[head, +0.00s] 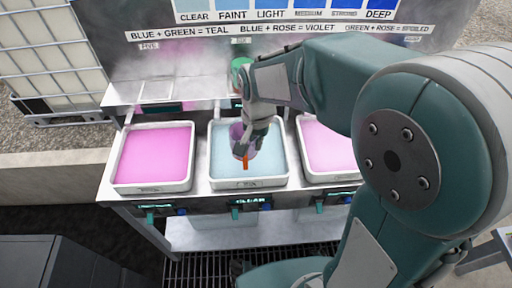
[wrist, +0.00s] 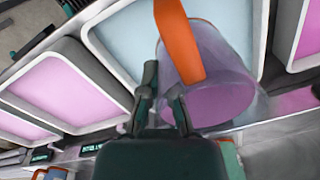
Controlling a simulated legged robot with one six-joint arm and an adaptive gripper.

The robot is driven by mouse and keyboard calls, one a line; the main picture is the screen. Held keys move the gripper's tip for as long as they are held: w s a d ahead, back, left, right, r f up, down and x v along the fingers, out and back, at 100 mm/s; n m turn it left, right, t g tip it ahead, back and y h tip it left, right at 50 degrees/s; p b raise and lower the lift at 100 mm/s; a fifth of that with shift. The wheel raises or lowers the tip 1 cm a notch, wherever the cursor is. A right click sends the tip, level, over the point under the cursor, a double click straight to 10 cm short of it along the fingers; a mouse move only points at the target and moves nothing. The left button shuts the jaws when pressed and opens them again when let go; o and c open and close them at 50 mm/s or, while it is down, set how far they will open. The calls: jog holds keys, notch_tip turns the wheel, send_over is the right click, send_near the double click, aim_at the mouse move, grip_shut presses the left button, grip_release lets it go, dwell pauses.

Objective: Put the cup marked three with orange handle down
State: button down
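The cup with the orange handle (head: 246,162) is a clear, violet-tinted vessel at my gripper (head: 257,140), over the middle tote of pale blue liquid (head: 214,162). In the wrist view the cup (wrist: 225,95) is tilted, with its handle (wrist: 179,42) toward the top. My gripper's fingers (wrist: 163,95) are at the cup's near wall and look closed on it. The number mark does not show. I cannot tell whether the cup's base touches the liquid.
Totes of pink liquid stand left (head: 152,158) and right (head: 330,150) of the middle one on a metal bench. A green-topped item (head: 240,72) is behind my wrist. A sign board (head: 280,28) stands at the back. Pale mist hangs over the bench's back.

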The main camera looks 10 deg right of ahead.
jog(key=w+f, duration=0.1)
jog(key=f, duration=0.1)
jog(key=w+d+f, duration=0.1)
jog(key=w+f, duration=0.1)
jog(key=shift+w+f, duration=0.55)
notch_tip(320, 180, down, 3)
jog(key=shift+w+a+f, duration=0.1)
jog(key=shift+w+a, duration=0.05)
jog(key=shift+f, duration=0.15)
jog(key=shift+f, duration=0.1)
jog(key=c, duration=0.8)
grip_release()
